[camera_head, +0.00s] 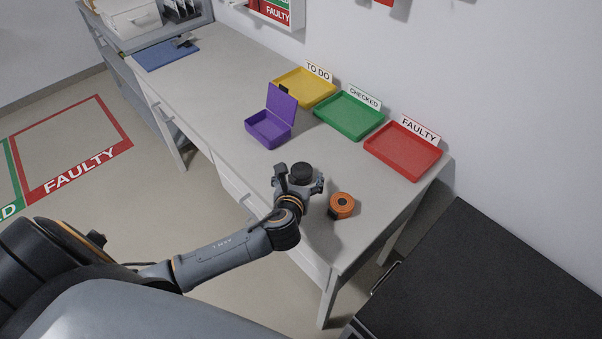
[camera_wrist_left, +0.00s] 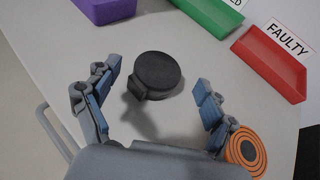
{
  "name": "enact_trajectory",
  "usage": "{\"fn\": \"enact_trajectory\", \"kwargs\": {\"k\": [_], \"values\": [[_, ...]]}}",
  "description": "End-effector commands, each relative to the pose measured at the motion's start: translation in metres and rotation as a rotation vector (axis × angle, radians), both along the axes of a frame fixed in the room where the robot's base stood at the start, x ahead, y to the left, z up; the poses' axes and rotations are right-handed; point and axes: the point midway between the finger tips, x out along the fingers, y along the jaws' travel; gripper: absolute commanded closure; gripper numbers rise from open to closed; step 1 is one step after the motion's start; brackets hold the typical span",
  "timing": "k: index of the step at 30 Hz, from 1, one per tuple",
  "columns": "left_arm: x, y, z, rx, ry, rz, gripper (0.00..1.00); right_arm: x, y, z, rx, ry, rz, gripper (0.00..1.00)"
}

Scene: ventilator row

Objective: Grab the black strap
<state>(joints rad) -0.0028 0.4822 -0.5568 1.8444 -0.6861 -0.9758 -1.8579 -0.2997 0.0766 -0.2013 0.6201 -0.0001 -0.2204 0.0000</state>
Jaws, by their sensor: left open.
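The black strap (camera_head: 302,172) is a rolled, round black coil near the front edge of the table. In the left wrist view the black strap (camera_wrist_left: 157,72) lies flat with a small block at its lower left side. My left gripper (camera_head: 301,184) is open above the table, and its two blue-padded fingers (camera_wrist_left: 158,88) stand on either side of the strap, apart from it. In the head view the gripper hides part of the strap. My right gripper is not in view.
An orange strap roll (camera_head: 341,205) sits close to the right of my left gripper. An open purple box (camera_head: 270,130) stands behind it. Yellow (camera_head: 304,88), green (camera_head: 348,115) and red (camera_head: 403,150) trays line the wall side. A blue mat (camera_head: 166,54) lies at the far end.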

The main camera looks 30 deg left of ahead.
Motion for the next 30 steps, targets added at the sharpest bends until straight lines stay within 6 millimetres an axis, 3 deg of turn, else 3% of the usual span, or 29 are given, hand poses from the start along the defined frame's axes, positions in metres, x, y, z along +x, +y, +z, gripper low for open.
{"fn": "enact_trajectory", "kwargs": {"k": [6,15,17,24,30], "values": [[0.026,0.01,-0.013,-0.001,0.0,0.003,0.17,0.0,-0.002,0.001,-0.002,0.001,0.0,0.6],[0.031,0.011,-0.015,-0.002,-0.001,0.001,0.17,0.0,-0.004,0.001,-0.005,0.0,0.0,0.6],[0.031,0.011,-0.015,-0.002,-0.001,0.001,0.25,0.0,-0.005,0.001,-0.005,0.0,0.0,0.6],[0.031,0.011,-0.015,-0.001,0.0,0.0,0.74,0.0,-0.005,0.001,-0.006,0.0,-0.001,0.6],[0.031,0.011,-0.015,-0.001,0.0,0.0,0.75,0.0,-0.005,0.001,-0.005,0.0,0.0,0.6]]}}
